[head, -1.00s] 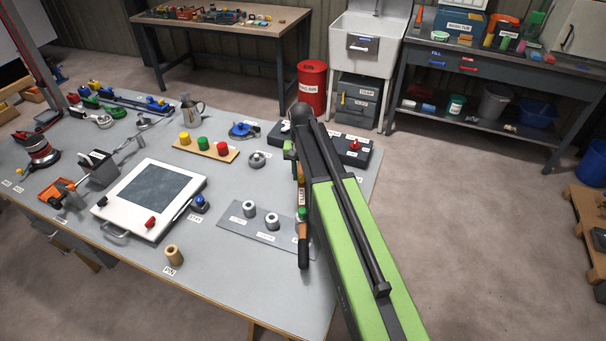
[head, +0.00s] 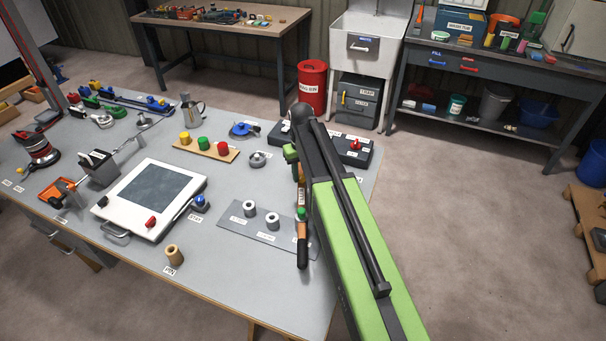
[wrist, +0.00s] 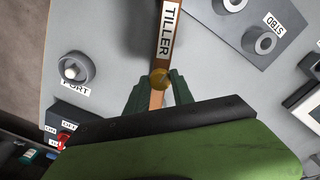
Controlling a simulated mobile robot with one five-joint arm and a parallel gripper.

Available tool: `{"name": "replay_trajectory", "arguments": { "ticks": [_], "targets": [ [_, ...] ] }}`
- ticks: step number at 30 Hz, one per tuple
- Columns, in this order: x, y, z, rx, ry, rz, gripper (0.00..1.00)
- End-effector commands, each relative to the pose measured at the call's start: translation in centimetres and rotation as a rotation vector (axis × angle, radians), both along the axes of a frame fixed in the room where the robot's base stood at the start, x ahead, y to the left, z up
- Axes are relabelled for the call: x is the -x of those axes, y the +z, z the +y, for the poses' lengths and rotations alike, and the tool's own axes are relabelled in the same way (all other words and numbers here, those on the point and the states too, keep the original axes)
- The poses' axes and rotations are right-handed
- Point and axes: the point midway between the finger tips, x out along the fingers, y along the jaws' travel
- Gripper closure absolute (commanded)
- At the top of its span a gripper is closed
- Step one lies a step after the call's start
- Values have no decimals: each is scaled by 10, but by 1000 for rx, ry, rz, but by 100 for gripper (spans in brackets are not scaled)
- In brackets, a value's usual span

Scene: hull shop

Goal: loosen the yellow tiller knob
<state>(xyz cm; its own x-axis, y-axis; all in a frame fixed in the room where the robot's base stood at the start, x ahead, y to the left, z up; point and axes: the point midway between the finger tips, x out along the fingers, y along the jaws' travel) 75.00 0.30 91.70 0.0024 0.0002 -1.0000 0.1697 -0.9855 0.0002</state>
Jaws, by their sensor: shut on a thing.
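The yellow tiller knob (wrist: 160,79) sits on a brown bar labelled TILLER (wrist: 168,40) in the wrist view. My gripper (wrist: 159,86) is shut on the knob, with a dark green finger on each side of it. In the head view the tiller (head: 302,232) shows as a narrow bar with a black end, beside my arm. The yellow knob is hidden there behind my arm.
A grey plate with two white rings (head: 272,222) lies left of the tiller. A dark box with a red switch (head: 355,145) stands behind my arm. A round PORT fitting (wrist: 75,68) is left in the wrist view. A white-framed panel (head: 187,168) is further left.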

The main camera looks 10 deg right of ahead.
Motion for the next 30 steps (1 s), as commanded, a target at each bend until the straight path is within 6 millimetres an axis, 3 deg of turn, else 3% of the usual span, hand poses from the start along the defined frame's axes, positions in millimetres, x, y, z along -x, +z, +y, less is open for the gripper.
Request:
{"name": "replay_trajectory", "arguments": {
  "ticks": [8, 9, 14, 24, 30],
  "targets": [
    [3, -1, 1, -2, 0, 8, 100],
    [3, -1, 1, -2, 0, 8, 69],
    [2, 0, 1, -1, -1, 6, 50],
    [1, 2, 0, 0, -1, 4, 50],
    [1, 25, 0, 0, -1, 3, 50]
  ]
}}
